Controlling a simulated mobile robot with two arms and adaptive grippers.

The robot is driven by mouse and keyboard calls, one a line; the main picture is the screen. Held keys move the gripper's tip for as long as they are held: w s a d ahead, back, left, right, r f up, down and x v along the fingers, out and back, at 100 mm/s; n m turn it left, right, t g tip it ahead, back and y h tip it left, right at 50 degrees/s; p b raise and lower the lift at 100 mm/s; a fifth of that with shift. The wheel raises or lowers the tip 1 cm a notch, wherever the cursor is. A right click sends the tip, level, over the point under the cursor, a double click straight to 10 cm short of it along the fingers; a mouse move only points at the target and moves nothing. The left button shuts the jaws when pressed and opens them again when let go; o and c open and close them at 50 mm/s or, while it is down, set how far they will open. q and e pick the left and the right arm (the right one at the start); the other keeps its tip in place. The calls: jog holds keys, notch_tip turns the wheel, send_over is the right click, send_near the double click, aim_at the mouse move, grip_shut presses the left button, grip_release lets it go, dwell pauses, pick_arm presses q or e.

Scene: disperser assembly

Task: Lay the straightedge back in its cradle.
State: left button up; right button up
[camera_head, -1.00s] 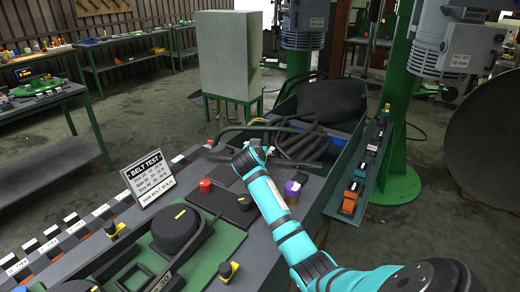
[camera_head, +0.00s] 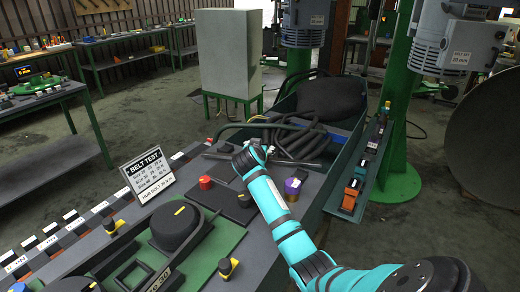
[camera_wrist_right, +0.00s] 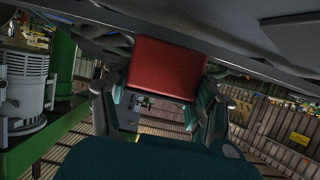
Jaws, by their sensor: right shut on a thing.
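In the right wrist view my right gripper (camera_wrist_right: 160,98) is shut on a red block-like piece (camera_wrist_right: 167,68), with a finger on each side of it. Only one broad red face shows, so I cannot tell whether this is the straightedge. In the head view my teal right arm (camera_head: 280,215) reaches over the bench, but I cannot make out its gripper. My left gripper is in neither view. A green panel (camera_head: 198,270) at the front left carries a dark round part (camera_head: 182,226) and dark bars. I cannot identify the cradle with certainty.
The bench holds a BELT TEST sign (camera_head: 148,174), a red knob (camera_head: 205,183), a purple cylinder (camera_head: 293,187) and yellow-black knobs (camera_head: 228,268). Dark hoses (camera_head: 295,140) lie in a trough behind. A side shelf (camera_head: 362,185) carries small orange parts. A green column (camera_head: 400,130) stands at right.

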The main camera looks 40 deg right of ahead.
jog(key=shift+f, duration=0.3)
dwell(0.4)
